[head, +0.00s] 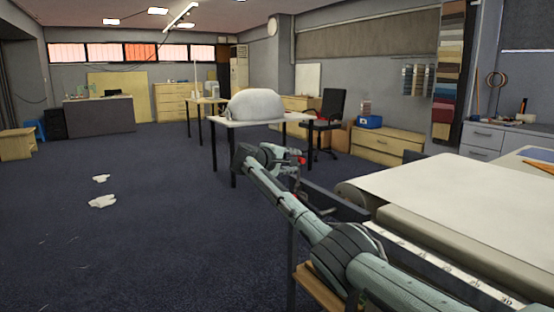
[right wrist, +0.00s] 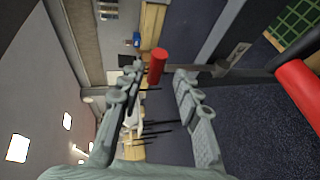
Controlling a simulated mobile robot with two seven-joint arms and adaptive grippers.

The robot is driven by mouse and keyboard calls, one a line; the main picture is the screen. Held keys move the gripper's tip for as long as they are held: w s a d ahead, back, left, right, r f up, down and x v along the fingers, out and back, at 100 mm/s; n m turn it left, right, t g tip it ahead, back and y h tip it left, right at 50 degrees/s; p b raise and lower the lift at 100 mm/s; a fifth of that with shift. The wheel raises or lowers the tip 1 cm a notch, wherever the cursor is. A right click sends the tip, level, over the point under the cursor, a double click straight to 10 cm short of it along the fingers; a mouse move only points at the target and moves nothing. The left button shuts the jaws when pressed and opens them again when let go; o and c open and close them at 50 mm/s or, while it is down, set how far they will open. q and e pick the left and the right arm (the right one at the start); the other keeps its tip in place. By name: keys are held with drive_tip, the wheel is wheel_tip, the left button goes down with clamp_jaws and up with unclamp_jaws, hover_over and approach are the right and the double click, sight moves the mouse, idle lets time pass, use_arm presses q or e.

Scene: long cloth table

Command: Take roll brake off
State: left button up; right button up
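In the head view my right arm reaches from the lower right to the end of the long cloth table (head: 450,190). Its gripper (head: 288,156) is small there, beside a red spot (head: 302,160). In the right wrist view my right gripper (right wrist: 160,75) is open, its two fingers spread apart. A red cylindrical grip (right wrist: 157,66), perhaps the brake handle, shows between the fingertips, nearer the left finger; I cannot tell whether it touches. A second, larger red cylinder (right wrist: 300,88) on a dark bar shows at the right edge. My left gripper is out of view.
A fabric roll (head: 360,197) lies at the cloth table's end, by a dark metal frame. A white table (head: 228,122) with a pale rounded bundle (head: 255,105) and a black chair (head: 331,112) stand behind. White scraps (head: 103,201) lie on the open carpet at left.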

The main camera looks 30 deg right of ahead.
drive_tip(key=v, duration=0.9)
drive_tip(key=shift+a+r+t, duration=0.25)
drive_tip(key=shift+r+t, duration=0.05)
drive_tip(key=shift+r, duration=0.2)
drive_tip(key=shift+a, duration=0.1)
